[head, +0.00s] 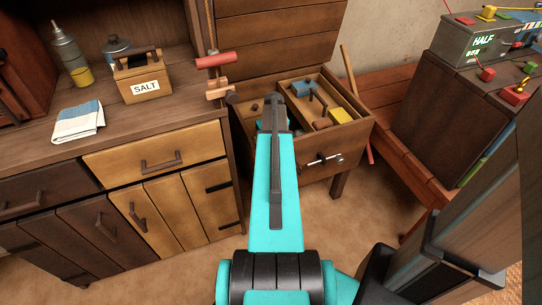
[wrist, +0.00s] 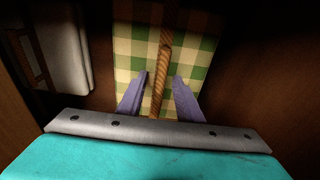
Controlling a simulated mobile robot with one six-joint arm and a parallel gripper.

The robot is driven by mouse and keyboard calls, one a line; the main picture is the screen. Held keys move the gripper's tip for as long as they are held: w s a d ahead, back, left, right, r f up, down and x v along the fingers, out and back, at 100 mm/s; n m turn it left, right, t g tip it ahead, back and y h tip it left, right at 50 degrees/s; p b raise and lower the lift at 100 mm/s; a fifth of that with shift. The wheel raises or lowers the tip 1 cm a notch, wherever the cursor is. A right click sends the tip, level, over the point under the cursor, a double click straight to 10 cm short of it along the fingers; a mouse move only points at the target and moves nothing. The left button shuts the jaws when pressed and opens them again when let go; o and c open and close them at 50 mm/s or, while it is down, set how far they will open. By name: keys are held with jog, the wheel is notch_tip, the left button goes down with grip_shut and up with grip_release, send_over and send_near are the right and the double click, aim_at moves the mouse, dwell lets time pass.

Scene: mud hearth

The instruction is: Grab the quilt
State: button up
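A green-and-cream checked cloth (wrist: 207,45), which looks like the quilt, hangs or lies ahead in the wrist view, upright in a dark space. My gripper (wrist: 160,77) has two purple fingers spread apart in front of its lower part. A brown twisted rope or rod (wrist: 164,48) runs down the middle of the picture, between the fingers. The fingers do not appear to touch it, and I cannot tell how deep the cloth lies beyond them. In the head view my arm reaches forward over an open drawer, and I cannot make out the checked cloth there.
In the wrist view a pale padded thing (wrist: 62,48) is at the left by dark wood walls. In the head view an open drawer (head: 345,136) holds tools and blocks. A counter (head: 125,120) with a salt box (head: 143,80) stands left, a bench (head: 385,105) right.

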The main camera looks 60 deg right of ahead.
dwell(0.4)
grip_shut()
dwell(1.3)
